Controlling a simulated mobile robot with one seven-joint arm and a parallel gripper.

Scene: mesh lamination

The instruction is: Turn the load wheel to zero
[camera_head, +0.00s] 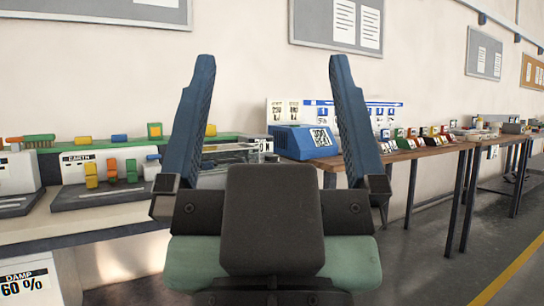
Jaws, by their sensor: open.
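My gripper (271,68) fills the middle of the view, with its two blue fingers pointing up and spread wide apart. It is open, and nothing shows held between the fingers. I cannot make out a load wheel in this view. My gripper body hides part of the benches behind it.
A blue box (304,142) stands behind my fingers. A wooden table (425,152) with several small coloured items runs right. Open floor (430,265) lies at lower right.

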